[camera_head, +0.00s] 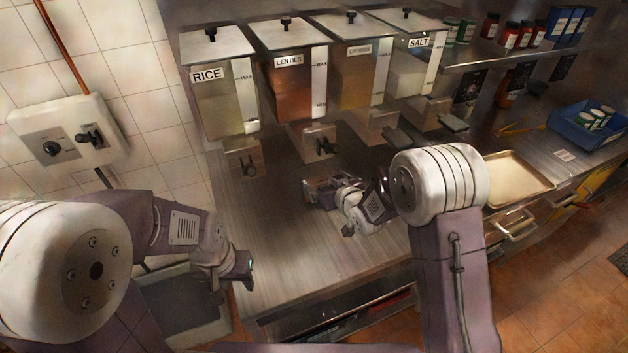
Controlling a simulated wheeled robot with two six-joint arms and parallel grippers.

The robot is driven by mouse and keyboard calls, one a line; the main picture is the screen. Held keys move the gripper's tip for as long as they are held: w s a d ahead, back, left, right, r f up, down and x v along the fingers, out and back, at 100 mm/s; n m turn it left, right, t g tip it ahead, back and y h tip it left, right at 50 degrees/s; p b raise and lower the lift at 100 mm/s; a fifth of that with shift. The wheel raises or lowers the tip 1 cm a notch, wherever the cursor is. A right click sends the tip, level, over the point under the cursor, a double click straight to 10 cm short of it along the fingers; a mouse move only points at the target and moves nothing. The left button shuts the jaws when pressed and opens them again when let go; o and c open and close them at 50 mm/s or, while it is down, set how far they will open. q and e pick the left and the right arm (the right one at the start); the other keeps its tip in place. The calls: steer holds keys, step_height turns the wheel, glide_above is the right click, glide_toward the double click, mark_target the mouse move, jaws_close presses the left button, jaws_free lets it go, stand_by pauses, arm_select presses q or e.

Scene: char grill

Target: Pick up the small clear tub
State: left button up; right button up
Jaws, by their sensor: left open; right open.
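I cannot make out a small clear tub in the head view; my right arm hides part of the counter. My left gripper (243,268) is open, in front of the steel counter's left end and above the basin side. My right gripper (318,192) is open over the middle of the steel counter (270,235), in front of the dispensers. Nothing shows between the fingers of either gripper, though they are small and dark here.
Clear-fronted dispensers labelled RICE (222,110), LENTILS (290,90), a blurred label and SALT (408,75) line the back. A pale tray (515,178) and a blue crate (575,125) with cans stand right. A grey basin (185,305) lies lower left. The counter's front left is clear.

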mark_target(312, 171)
arm_select(q)
steer(key=shift+w+a+r, duration=0.1)
steer(key=shift+w+a, duration=0.1)
steer(key=shift+w, duration=0.3)
steer(key=shift+w+r+p, duration=0.1)
steer(key=shift+r+p, duration=0.05)
steer(key=shift+p, duration=0.15)
arm_select(e)
steer(key=p+x, duration=0.1)
steer(key=x, duration=0.6)
steer(key=shift+w+a+f, duration=0.15)
steer(key=shift+w+a, duration=0.05)
steer(key=shift+w+a+f, duration=0.15)
steer(key=shift+w+f, duration=0.15)
steer(key=shift+w, duration=0.15)
steer(key=shift+s+r, duration=0.1)
steer(key=shift+s, duration=0.05)
steer(key=c, duration=1.4)
arm_select(q)
steer(key=shift+s+r, duration=0.2)
steer(key=shift+r, duration=0.45)
arm_select(e)
steer(key=shift+c, duration=0.7)
